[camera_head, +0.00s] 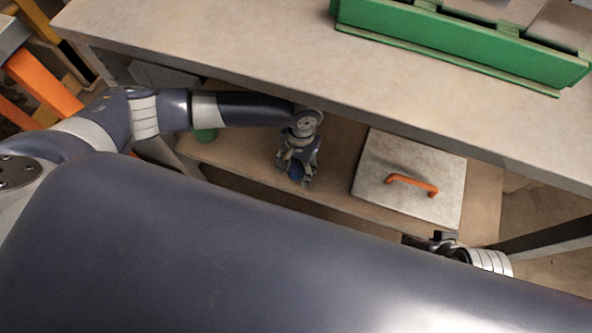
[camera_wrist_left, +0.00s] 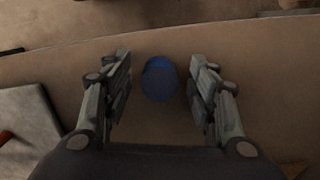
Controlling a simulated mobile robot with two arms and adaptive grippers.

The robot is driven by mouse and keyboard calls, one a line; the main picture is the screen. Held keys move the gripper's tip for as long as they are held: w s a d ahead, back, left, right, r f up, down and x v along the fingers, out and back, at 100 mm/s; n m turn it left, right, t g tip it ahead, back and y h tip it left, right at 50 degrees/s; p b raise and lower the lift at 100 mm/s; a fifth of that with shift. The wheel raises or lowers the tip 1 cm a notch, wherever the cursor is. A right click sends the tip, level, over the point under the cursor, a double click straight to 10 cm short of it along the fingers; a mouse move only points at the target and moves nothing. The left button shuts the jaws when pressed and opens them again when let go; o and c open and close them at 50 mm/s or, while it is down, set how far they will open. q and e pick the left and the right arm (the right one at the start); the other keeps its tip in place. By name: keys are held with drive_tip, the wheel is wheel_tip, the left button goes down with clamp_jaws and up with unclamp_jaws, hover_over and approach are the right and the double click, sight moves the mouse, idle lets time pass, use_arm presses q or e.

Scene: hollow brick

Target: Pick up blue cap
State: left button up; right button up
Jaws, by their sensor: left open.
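The blue cap (camera_wrist_left: 159,79) is a small round dark blue piece on the lower wooden shelf. In the left wrist view it lies between the two fingers of my left gripper (camera_wrist_left: 160,88), with a gap on either side. In the head view the blue cap (camera_head: 296,173) shows partly between the fingers of my left gripper (camera_head: 295,177), which reaches down to the shelf. My left gripper is open. Part of my right arm shows at the lower right of the head view, but its fingers cannot be made out clearly.
A grey metal lid (camera_head: 440,172) with an orange handle (camera_head: 412,184) lies on the shelf (camera_head: 338,150) right of my left gripper. A green object (camera_head: 205,134) is partly hidden under my left arm. The tabletop (camera_head: 230,40) overhangs the shelf and carries a green crate (camera_head: 430,35).

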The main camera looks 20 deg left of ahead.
use_arm(q)
drive_tip(key=c, duration=0.8)
